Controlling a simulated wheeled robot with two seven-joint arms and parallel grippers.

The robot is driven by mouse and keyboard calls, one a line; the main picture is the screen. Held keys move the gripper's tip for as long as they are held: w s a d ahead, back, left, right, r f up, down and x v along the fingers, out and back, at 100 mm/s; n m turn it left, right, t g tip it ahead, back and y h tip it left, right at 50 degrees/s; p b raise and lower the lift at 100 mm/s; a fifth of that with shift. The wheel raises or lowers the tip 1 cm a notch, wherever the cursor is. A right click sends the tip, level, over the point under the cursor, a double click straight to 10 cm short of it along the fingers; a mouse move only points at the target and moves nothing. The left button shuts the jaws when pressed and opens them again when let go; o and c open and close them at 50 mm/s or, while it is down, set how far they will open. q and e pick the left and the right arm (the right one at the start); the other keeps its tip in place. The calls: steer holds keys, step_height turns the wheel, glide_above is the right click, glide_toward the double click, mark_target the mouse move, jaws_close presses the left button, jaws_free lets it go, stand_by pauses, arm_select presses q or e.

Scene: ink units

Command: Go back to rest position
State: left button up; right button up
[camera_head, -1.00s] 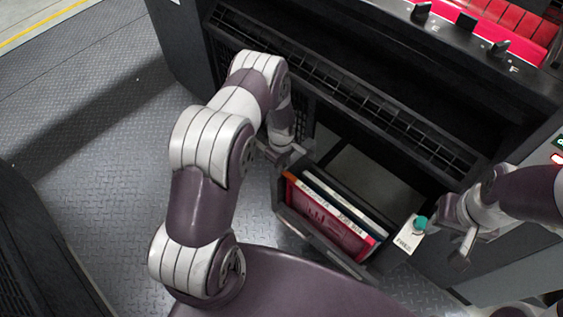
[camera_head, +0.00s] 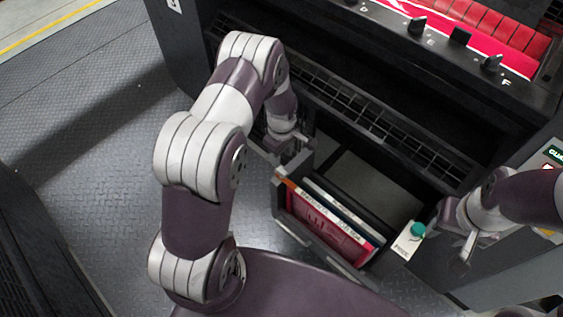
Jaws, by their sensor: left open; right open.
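My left arm reaches in from the left, and my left gripper (camera_head: 284,160) hangs at the left end of an open bin (camera_head: 313,236). It is open, and I see nothing between its fingers. My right gripper (camera_head: 452,243) is at the right, open, close to a white tag with a teal knob (camera_head: 418,229) at the bin's right end. I cannot tell whether it touches the tag. The bin holds several upright flat cartridges, among them a red one (camera_head: 318,226) in front.
A large dark machine (camera_head: 400,75) with a grille stands behind the bin. Red ink units (camera_head: 480,22) and black knobs line its top right. Metal plate floor (camera_head: 85,150) is free at the left. A dark block (camera_head: 35,250) stands at the lower left.

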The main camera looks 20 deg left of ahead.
arm_select(q)
steer(key=shift+r, duration=1.7)
